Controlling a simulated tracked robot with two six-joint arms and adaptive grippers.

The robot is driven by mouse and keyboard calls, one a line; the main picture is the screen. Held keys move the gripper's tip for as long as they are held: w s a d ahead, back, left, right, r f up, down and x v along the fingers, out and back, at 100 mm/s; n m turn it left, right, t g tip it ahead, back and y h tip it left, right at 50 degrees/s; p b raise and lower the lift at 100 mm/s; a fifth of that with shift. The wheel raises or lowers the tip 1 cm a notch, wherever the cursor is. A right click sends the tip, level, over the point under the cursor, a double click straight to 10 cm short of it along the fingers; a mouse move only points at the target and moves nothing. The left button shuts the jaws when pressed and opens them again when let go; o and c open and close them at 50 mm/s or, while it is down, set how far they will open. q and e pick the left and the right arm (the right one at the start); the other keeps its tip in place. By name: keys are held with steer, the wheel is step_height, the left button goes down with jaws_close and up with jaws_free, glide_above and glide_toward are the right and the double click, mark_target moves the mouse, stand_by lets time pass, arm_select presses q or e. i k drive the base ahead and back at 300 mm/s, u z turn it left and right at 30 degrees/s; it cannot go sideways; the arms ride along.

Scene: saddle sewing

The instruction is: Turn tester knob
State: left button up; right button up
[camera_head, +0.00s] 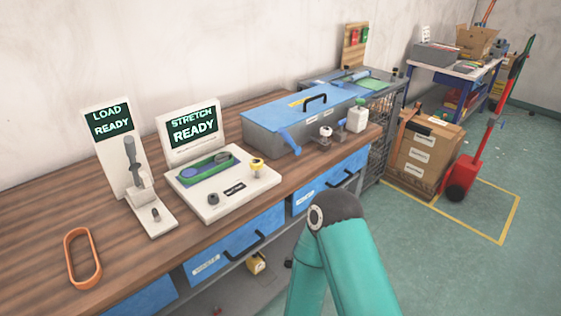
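A white tester (211,205) stands on the wooden bench, and its upright screen (193,128) reads "STRETCH READY". A green band (205,167) lies around a blue area on its top. Neither of my grippers is in view; only a teal arm link of mine shows at the bottom.
An orange band (83,258) lies on the bench (40,225) at front left. A grey box with a blue lid (300,110) and small bottles stand further right. Blue drawers (238,245) front the bench. Cardboard boxes (425,150) and a red hand truck (475,160) stand at right.

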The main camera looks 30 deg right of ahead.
mark_target(256, 164)
steer(key=z, duration=0.05)
steer(key=k, duration=1.25)
steer(key=z, duration=0.25)
steer(key=i, duration=1)
steer(key=z, duration=0.05)
